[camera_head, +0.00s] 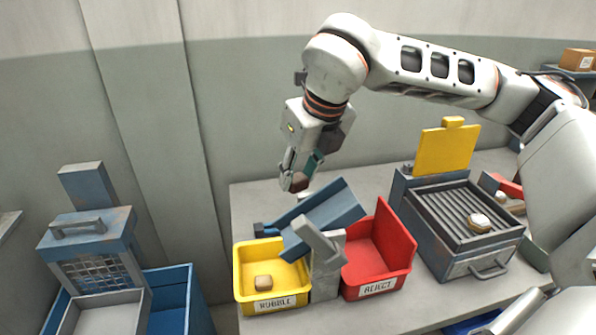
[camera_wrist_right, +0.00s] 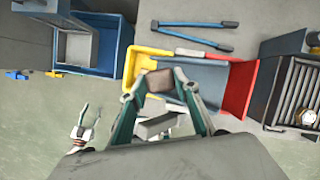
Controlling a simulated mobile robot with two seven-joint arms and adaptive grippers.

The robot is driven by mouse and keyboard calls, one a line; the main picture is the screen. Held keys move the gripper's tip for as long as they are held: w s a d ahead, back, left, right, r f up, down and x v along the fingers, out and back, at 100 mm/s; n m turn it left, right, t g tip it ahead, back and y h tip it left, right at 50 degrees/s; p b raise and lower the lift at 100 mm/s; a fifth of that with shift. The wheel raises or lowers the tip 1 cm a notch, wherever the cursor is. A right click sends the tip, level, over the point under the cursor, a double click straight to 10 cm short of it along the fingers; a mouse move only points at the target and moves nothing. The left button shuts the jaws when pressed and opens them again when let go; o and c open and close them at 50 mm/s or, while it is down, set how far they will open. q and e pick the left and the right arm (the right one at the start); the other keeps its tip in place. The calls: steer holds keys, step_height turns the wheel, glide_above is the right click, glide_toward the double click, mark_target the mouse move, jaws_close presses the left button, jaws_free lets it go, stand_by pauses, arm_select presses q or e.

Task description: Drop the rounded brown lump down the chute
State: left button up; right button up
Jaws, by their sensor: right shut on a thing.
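The rounded brown lump (camera_head: 298,183) is between the fingertips of my right gripper (camera_head: 294,178), which is shut on it. In the right wrist view the lump (camera_wrist_right: 161,82) shows between the two teal fingers.
A yellow RUBBLE bin (camera_head: 287,299) holds a small tan block (camera_head: 263,283). A red REJECT bin (camera_head: 398,271) stands beside it, with a grey lever (camera_head: 322,247) between them. A grill box (camera_head: 467,265) bears a pale lump (camera_head: 479,223). A blue crate (camera_head: 181,311) is at left.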

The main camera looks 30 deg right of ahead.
steer(key=shift+f+b, duration=2.3)
steer(key=shift+f, duration=2.25)
steer(key=o, duration=1.2)
steer(key=shift+r, duration=0.1)
steer(key=v, duration=1.2)
